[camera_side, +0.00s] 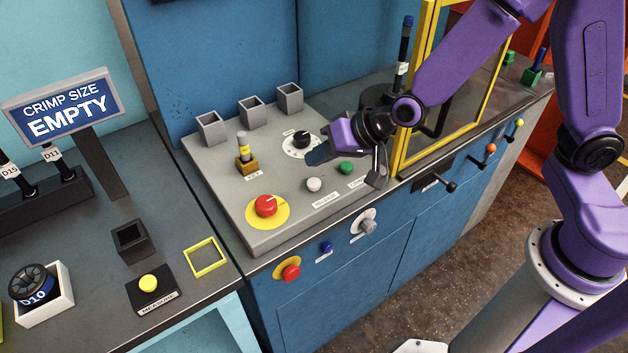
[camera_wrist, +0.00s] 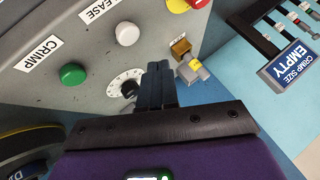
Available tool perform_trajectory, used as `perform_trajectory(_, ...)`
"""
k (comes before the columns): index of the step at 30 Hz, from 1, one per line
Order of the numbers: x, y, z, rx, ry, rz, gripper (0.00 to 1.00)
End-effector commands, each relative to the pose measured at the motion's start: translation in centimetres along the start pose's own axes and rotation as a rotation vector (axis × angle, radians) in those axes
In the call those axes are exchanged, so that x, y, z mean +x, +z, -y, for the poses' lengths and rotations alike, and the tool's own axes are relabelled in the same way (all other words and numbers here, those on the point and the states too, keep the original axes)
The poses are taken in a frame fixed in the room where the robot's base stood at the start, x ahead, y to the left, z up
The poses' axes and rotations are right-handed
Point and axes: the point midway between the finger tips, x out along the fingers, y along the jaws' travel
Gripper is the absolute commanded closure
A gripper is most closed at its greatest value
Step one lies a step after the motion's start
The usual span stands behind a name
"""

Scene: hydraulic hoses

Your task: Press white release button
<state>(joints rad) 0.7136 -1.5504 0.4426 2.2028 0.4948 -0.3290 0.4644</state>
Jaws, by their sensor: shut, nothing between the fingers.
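The white release button (camera_side: 314,184) sits on the sloped grey control panel (camera_side: 285,220), left of the green crimp button (camera_side: 347,168). It also shows in the wrist view (camera_wrist: 127,33), beside a partly cut-off "RELEASE" label. My gripper (camera_side: 315,157) is over the panel near the black dial (camera_side: 302,139), behind the white button in the side view. Its dark fingers are shut together with nothing between them, and they show in the wrist view (camera_wrist: 160,68) partly in front of the dial. The fingers appear apart from the white button.
A red button on a yellow disc (camera_side: 266,205) and a brass key block (camera_side: 246,164) lie left on the panel. Several grey square holders (camera_side: 251,110) stand behind. A yellow-framed guard (camera_side: 410,150) stands right of my gripper. A sign reads "CRIMP SIZE EMPTY" (camera_side: 64,108).

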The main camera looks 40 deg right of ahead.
Motion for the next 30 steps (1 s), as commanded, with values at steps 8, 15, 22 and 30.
perform_trajectory(8,-1.4,-1.0,1.0,0.000,0.000,0.000,1.00)
perform_trajectory(15,-1.5,-1.1,1.1,-0.001,0.000,0.001,1.00)
perform_trajectory(22,-1.5,-1.1,1.1,-0.001,0.000,0.000,1.00)
perform_trajectory(30,-1.5,-1.1,1.1,-0.001,0.000,0.000,1.00)
